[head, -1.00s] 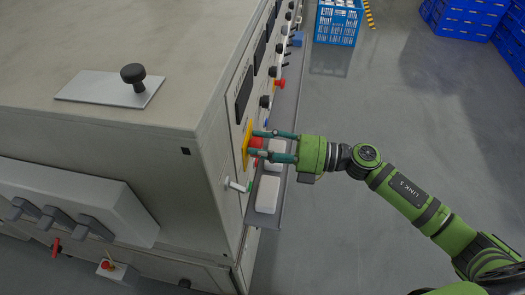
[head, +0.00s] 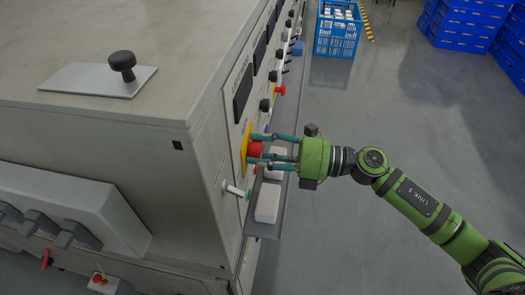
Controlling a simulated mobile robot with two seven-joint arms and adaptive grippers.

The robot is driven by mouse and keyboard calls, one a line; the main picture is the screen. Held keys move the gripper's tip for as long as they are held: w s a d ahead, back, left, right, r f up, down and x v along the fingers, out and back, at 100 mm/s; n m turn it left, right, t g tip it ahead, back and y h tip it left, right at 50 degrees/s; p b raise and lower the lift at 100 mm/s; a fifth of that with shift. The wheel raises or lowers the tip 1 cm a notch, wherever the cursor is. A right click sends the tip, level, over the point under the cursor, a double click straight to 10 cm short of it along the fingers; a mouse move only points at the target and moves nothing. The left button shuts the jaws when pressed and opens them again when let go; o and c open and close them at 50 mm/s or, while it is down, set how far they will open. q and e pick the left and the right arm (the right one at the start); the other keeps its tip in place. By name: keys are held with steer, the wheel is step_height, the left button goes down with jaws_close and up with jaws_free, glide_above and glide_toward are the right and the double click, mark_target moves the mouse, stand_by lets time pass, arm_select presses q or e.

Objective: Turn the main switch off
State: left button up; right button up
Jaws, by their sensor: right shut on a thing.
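The main switch is a red knob (head: 256,149) on a yellow plate (head: 245,146), on the front panel of the large beige cabinet near its front corner. My right gripper (head: 253,148) reaches it from the right. Its teal fingers are shut on the red knob, one on the far side and one on the near side. The knob shows between the fingers; its exact angle is hard to tell. My left gripper is not in view.
A grey shelf (head: 264,230) with white blocks (head: 267,203) runs below the panel. A white-handled lever (head: 236,190) sits below the switch. More knobs and dark displays (head: 243,93) line the panel.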

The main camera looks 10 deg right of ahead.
steer(key=shift+w+d+r, duration=0.1)
steer(key=o, duration=1.1)
steer(key=shift+o, duration=0.2)
steer(key=shift+d, duration=0.15)
steer(key=v, duration=1.1)
steer(key=shift+s+d, duration=0.2)
steer(key=shift+d, duration=0.15)
